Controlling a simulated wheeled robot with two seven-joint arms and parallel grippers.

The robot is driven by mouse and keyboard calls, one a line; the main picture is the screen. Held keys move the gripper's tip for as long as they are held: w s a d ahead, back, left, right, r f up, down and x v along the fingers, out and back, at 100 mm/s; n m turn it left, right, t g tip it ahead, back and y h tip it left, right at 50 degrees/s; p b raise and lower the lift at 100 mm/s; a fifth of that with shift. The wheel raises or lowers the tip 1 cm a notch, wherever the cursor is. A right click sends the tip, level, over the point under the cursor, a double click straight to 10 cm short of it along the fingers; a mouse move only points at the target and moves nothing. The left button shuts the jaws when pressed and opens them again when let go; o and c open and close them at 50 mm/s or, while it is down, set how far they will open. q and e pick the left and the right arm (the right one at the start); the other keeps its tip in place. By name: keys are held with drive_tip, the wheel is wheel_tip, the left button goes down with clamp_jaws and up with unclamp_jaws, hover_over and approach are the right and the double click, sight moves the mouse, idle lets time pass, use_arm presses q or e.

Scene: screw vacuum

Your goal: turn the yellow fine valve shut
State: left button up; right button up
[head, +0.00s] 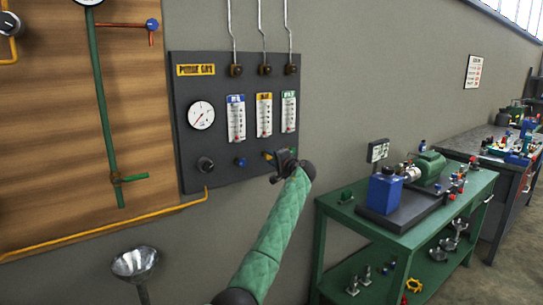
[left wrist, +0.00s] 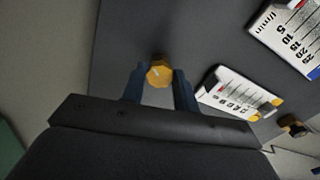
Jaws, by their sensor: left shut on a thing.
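The yellow fine valve is a small faceted orange-yellow knob (left wrist: 160,73) on the dark panel, below the yellow-labelled flow meter. In the left wrist view it sits between my two blue fingertips. My left gripper (left wrist: 160,84) is shut on it, with one finger on each side. In the head view my left gripper (head: 279,160) is at the panel's lower right, and a bit of yellow shows at its left; the gripper hides most of the knob. My right gripper is in neither view.
The dark panel (head: 222,88) carries a round gauge (head: 201,115), several flow meters, a black knob (head: 205,164) and a blue knob (head: 240,162). A green bench (head: 412,230) with equipment stands at right. A metal funnel (head: 134,262) is at lower left.

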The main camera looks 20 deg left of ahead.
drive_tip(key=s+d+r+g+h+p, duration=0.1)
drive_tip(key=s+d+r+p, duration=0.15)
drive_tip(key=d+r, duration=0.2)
use_arm(q)
drive_tip(key=m+p, duration=0.6)
drive_tip(key=m, duration=0.5)
drive_tip(key=shift+d+m, duration=0.1)
drive_tip(key=shift+m, duration=0.2)
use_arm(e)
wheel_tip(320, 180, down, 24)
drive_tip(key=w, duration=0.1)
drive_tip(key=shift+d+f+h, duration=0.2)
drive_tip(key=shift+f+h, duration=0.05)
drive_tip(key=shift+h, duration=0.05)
use_arm(q)
drive_tip(key=shift+f, duration=0.1)
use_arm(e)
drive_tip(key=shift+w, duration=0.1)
use_arm(q)
drive_tip(key=o, duration=1)
